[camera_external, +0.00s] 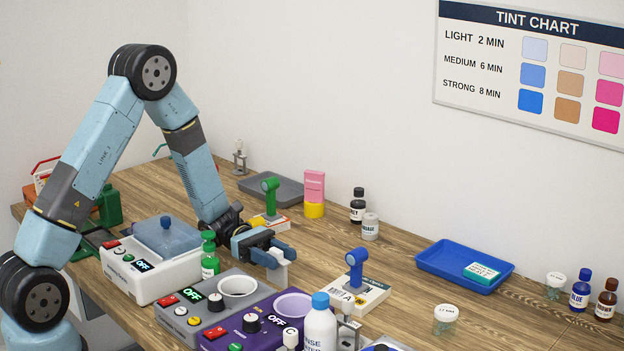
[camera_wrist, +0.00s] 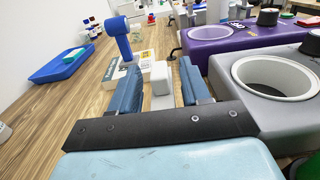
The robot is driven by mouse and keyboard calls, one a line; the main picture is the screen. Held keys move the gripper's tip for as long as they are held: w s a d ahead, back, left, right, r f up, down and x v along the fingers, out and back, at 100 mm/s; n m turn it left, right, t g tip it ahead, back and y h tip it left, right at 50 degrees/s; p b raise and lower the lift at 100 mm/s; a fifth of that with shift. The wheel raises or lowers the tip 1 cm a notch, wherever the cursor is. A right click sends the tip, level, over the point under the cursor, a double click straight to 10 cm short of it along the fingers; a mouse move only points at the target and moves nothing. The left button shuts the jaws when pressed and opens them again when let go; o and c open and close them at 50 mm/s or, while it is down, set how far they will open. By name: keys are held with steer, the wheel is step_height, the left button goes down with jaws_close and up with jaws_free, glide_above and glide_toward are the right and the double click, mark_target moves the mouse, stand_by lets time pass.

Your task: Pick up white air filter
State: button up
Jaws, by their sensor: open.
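A small white block-like piece, which looks like the white air filter (camera_wrist: 160,78), stands between the two blue fingers of my gripper (camera_wrist: 158,80) in the wrist view. A gap shows on each side of it, so the fingers are open around it and do not appear to grip it. In the external view the white piece (camera_external: 279,273) shows just below the fingers of my gripper (camera_external: 275,253), partly hidden by them. My gripper is low over the wooden table, and the piece's lower part is hard to make out.
Purple (camera_external: 240,335) and grey (camera_external: 190,325) machines with round wells stand close by, nearer the camera. A green bottle (camera_external: 210,262) is near my wrist. A blue tray (camera_external: 440,258) lies farther right.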

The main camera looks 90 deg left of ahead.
steer(key=shift+x, duration=0.85)
steer(key=shift+c, duration=0.5)
jaws_close()
